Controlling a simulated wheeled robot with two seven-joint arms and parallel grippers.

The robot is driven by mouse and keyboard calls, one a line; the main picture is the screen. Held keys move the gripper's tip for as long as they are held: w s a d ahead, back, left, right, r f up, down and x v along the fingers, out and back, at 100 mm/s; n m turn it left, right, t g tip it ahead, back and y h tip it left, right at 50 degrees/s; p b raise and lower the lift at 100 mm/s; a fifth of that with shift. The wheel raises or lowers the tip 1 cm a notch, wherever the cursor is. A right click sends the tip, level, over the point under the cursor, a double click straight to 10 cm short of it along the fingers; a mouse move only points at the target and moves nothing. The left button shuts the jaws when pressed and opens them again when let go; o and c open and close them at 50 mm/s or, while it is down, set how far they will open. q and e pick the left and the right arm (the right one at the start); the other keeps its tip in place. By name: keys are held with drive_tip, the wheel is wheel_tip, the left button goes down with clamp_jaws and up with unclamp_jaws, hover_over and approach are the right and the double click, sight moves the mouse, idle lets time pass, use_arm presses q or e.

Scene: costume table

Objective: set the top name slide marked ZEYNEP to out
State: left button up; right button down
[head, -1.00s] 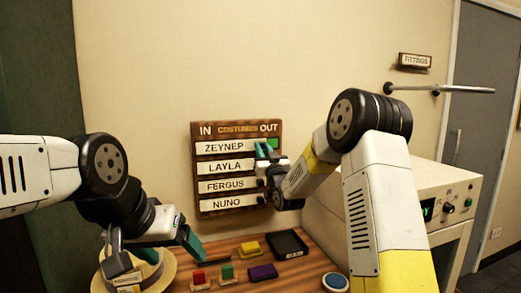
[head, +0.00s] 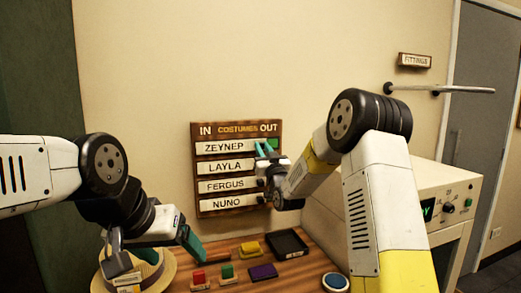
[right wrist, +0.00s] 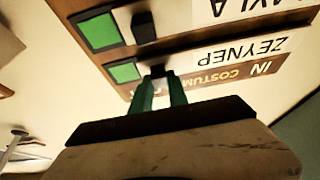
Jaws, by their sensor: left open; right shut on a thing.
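The costume name board (head: 195,208) hangs on the wall with IN at its left and OUT at its right. The top slide, ZEYNEP (head: 224,147), is a white plate at the left of its slot. A green patch (head: 274,143) shows at the slot's right end; this green square also shows in the right wrist view (right wrist: 124,72). My right gripper (head: 264,150) is at the slide's right end. In the right wrist view its green fingers (right wrist: 159,84) are shut on the slide's dark knob (right wrist: 160,71). My left gripper (head: 152,252) is open and low at the left.
The LAYLA (head: 224,167), FERGUS (head: 222,185) and NUNO (head: 224,204) slides are below. A straw hat (head: 168,272) lies under my left gripper. Coloured blocks and a black tray (head: 287,243) are on the wooden table. A cream machine (head: 450,185) stands at the right.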

drive_tip(key=shift+d, duration=0.1)
drive_tip(key=d, duration=0.1)
drive_tip(key=w+d, duration=0.1)
drive_tip(key=d, duration=0.3)
drive_tip(key=shift+w+d, duration=0.25)
drive_tip(key=shift+w, duration=0.05)
drive_tip(key=c, duration=1.3)
unclamp_jaws()
drive_tip(key=shift+d, duration=0.1)
drive_tip(key=v, duration=0.7)
drive_tip(key=shift+s+f, duration=0.15)
drive_tip(key=shift+s, duration=0.25)
